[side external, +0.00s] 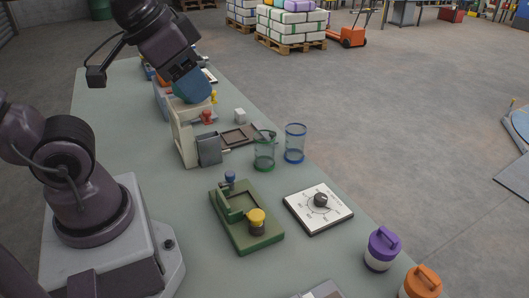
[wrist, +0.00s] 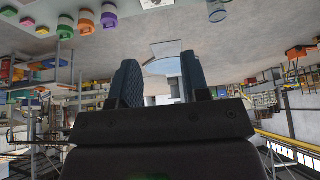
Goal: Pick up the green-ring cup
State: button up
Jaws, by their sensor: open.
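The green-ring cup (side external: 264,153) is a clear cup with green bands, standing upright on the table near its right edge. A similar blue-ring cup (side external: 295,143) stands close to its right. My gripper (side external: 186,72) is raised above the back part of the table, up and to the left of both cups and apart from them. In the wrist view my gripper (wrist: 160,72) shows two dark fingers spread apart with nothing between them.
A cream filler stand (side external: 183,138) with a blue hopper (side external: 192,88) stands left of the cups, near my gripper. A green fixture (side external: 246,218), a white dial plate (side external: 318,207), a purple-lidded jar (side external: 382,248) and an orange-lidded jar (side external: 421,283) are nearer the front.

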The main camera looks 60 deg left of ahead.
jog(key=shift+o, duration=0.4)
jog(key=o, duration=0.8)
jog(key=n+g+y, duration=0.5)
jog(key=n+g, duration=0.1)
jog(key=n, duration=1.3)
send_over(265, 143)
jog(key=w+d, duration=0.2)
notch_tip(265, 143, down, 18)
jog(key=f, duration=0.1)
jog(key=x, duration=1.1)
jog(key=shift+s+f, duration=0.2)
jog(key=shift+f, duration=0.2)
